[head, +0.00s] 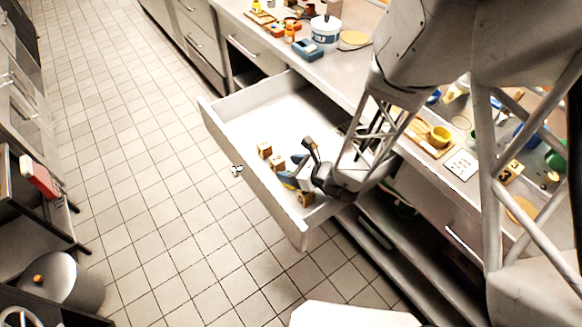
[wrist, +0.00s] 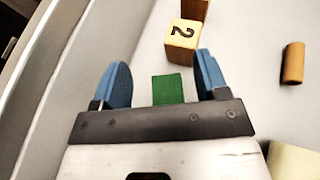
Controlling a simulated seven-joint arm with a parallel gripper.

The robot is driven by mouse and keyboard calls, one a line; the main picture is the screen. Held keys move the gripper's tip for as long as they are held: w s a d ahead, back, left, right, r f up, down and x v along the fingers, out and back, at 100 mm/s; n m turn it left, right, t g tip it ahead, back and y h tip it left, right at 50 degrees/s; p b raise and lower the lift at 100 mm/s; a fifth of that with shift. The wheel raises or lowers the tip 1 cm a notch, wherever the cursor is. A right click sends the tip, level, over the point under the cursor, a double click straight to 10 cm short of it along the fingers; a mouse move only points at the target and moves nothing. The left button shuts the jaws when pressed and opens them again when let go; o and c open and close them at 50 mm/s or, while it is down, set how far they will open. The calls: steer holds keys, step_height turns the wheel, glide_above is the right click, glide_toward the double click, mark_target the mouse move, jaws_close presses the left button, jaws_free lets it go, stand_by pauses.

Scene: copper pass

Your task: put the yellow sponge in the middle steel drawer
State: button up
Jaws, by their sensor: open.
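The open drawer (head: 232,112) is pulled out from the counter, with a pale inside and several small items in it. My gripper (head: 297,174) is down inside its front right part. In the wrist view my gripper (wrist: 160,78) has its blue fingers wide apart. A green block (wrist: 168,89) shows between them, below or just beyond the fingertips; I cannot tell if they touch it. A pale yellow piece (wrist: 294,160) is cut off at the lower right corner of the wrist view; it may be the yellow sponge, but I cannot be sure.
A wooden block marked 2 (wrist: 182,41) and a brown cylinder (wrist: 293,63) lie in the drawer. The drawer wall (wrist: 60,75) runs close left of my gripper. The drawer's back half looks clear.

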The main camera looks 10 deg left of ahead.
steer(key=shift+s+d+r, duration=0.1)
steer(key=shift+s+d, duration=0.05)
steer(key=shift+s, duration=0.15)
steer(key=shift+d+r, duration=0.15)
steer(key=shift+d, duration=0.05)
steer(key=s+d+r, duration=0.1)
steer(key=d+r, duration=0.2)
steer(key=r, duration=0.6)
steer(key=shift+d, duration=0.35)
steer(key=shift+s+r, duration=0.15)
steer(key=shift+r, duration=0.05)
